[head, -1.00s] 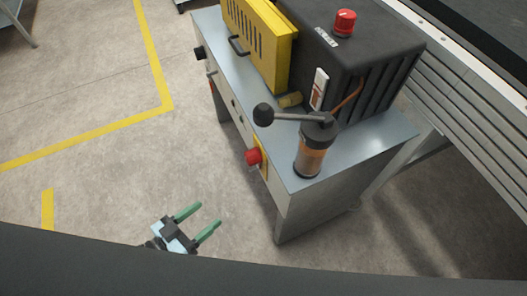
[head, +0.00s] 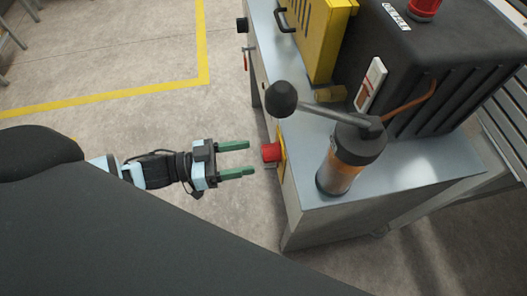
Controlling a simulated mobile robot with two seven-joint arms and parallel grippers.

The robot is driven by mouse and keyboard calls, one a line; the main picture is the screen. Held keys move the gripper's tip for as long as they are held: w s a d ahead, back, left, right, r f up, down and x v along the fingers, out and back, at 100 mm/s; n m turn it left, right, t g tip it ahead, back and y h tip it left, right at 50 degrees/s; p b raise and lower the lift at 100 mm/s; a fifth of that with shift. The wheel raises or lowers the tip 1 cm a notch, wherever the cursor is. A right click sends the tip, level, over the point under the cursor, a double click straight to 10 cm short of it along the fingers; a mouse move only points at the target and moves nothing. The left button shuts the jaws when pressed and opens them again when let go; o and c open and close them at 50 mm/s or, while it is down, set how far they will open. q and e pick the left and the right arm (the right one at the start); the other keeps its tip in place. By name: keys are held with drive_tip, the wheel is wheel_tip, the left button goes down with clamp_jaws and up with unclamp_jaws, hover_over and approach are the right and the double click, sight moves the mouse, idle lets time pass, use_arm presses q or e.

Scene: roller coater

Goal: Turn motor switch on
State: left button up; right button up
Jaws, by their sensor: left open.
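The machine cabinet (head: 420,165) stands at the right with controls on its left side. A red knob (head: 271,152) on a yellow plate (head: 282,158) is near its front corner. Farther back on that side are a black knob (head: 242,25) and a small red-tipped lever (head: 247,59). A white and red piece (head: 371,85) is on the dark motor housing. I cannot tell which of these is the motor switch. My left gripper (head: 252,159) is open and empty, its green fingers pointing at the red knob, with a small gap. My right gripper is not in view.
A grease pump (head: 340,168) with a long black-balled lever (head: 282,99) stands on the cabinet top, the ball overhanging the side. A yellow guard (head: 325,35) stands behind it. The floor (head: 140,55) left of the cabinet is clear.

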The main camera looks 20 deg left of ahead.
sight(263, 155)
use_arm(q)
drive_tip(key=shift+x, duration=2.7)
drive_tip(key=shift+c, duration=0.3)
drive_tip(key=c, duration=0.9)
